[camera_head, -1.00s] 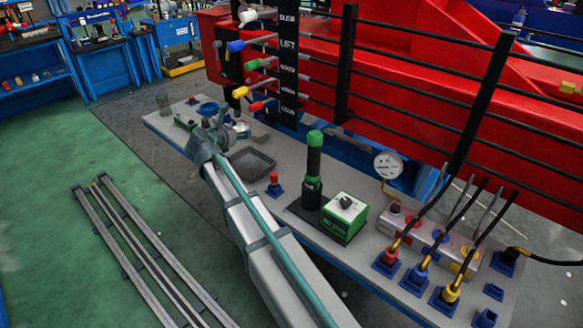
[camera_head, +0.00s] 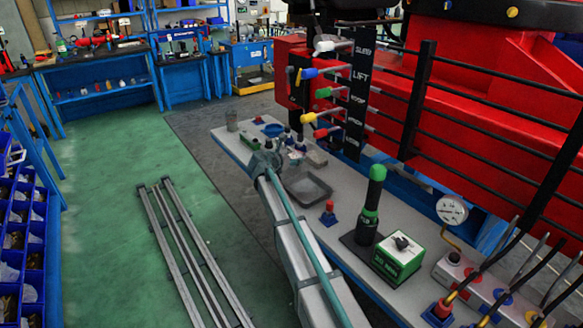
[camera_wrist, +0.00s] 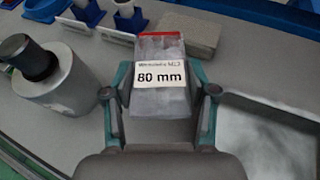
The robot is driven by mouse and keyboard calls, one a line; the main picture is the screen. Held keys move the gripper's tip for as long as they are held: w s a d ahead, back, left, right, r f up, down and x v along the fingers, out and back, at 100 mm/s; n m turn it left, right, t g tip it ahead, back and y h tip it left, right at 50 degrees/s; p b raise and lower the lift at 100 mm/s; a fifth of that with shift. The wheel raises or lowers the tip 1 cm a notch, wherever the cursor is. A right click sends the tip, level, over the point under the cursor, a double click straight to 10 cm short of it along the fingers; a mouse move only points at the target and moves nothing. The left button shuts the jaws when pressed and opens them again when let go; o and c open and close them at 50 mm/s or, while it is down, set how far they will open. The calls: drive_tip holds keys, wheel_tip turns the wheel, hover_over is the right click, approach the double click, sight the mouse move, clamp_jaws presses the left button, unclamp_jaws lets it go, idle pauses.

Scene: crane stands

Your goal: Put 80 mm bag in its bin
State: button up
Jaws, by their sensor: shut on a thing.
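The 80 mm bag (camera_wrist: 162,92) is a clear bag with a red top edge and a white label reading "80 mm". In the wrist view my gripper (camera_wrist: 160,100) is shut on it, with teal fingers on both sides. In the head view my gripper (camera_head: 268,158) is over the far part of the grey bench, and the bag cannot be made out there. A blue rack of bins (camera_head: 28,222) stands at the left edge, with several compartments holding bags. Their labels are not legible, so I cannot tell which is the 80 mm bin.
A shallow grey tray (camera_head: 318,197) lies on the bench (camera_head: 335,225) beside my gripper. A black and green cylinder (camera_head: 370,205) and a green box (camera_head: 399,258) stand nearer. Floor rails (camera_head: 190,250) run left of the bench. Green floor lies between rails and bin rack.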

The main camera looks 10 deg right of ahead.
sight(291, 172)
drive_tip(key=shift+w+f, duration=0.25)
drive_tip(key=shift+w, duration=0.05)
drive_tip(key=shift+f, duration=1.7)
drive_tip(key=shift+f, duration=0.15)
drive_tip(key=o, duration=1.3)
drive_tip(key=shift+o, duration=0.2)
drive_tip(key=shift+r, duration=0.2)
drive_tip(key=v, duration=1)
drive_tip(key=shift+s+a+r, duration=0.2)
drive_tip(key=shift+s, duration=0.1)
drive_tip(key=shift+o, duration=0.5)
drive_tip(key=shift+s+a+r, duration=0.2)
drive_tip(key=shift+s+a, duration=0.15)
drive_tip(key=shift+a, duration=0.05)
